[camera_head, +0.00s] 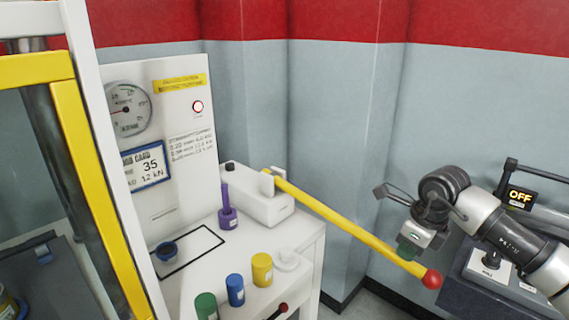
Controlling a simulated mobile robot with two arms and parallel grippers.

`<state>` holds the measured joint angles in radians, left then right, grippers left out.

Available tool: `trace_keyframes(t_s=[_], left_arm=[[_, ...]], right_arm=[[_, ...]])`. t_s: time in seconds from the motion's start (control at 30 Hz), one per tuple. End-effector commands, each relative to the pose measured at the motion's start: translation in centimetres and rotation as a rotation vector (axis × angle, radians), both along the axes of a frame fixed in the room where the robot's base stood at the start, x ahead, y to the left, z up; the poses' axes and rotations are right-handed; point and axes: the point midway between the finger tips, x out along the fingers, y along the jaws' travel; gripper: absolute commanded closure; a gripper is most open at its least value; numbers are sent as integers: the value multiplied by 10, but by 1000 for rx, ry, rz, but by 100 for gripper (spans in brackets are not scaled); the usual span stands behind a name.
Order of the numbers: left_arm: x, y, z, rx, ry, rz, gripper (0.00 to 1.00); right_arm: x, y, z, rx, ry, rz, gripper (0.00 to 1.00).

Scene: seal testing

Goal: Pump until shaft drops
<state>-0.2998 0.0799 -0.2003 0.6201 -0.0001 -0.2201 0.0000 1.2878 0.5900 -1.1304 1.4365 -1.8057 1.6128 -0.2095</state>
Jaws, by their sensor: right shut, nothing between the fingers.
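A long yellow pump lever (340,221) with a red ball knob (432,279) runs from a white pump block (265,207) on the bench, slanting down to the right. My right gripper (407,252) is shut and empty, with its tips at the upper side of the lever near the knob. I cannot tell whether they touch it. A dark grey shaft (45,115) stands behind the yellow frame at the left; its lower part is partly hidden. My left gripper is not in view.
A white bench (300,245) holds a round gauge (127,108), a job card reading 35 and 12 kN (146,168), a purple piece (227,212) and green, blue and yellow cylinders (262,269). A dark console with an OFF display (520,197) stands at right.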

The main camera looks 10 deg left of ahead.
Motion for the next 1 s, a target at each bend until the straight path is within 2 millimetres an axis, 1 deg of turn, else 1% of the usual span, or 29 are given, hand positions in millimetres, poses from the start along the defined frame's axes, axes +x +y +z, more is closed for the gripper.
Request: trace_keyframes(t_s=[0.07, 0.17, 0.2, 0.4, 0.53, 0.6, 0.67, 1.0], left_arm=[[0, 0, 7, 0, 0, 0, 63], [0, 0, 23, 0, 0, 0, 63], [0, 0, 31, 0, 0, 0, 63], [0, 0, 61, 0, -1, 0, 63], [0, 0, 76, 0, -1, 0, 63], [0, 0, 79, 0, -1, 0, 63], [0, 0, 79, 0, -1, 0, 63], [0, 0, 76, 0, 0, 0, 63]], right_arm=[[0, 0, 9, -1, 1, 0, 100], [1, 1, 35, 0, -2, 0, 100], [2, 2, 47, 0, -2, 1, 100], [3, 4, 100, 0, -2, 1, 100], [3, 5, 125, -1, 1, 0, 100], [3, 5, 131, 0, 1, 0, 100], [3, 5, 133, 0, 1, 0, 100], [3, 5, 129, 0, 2, -1, 100]])
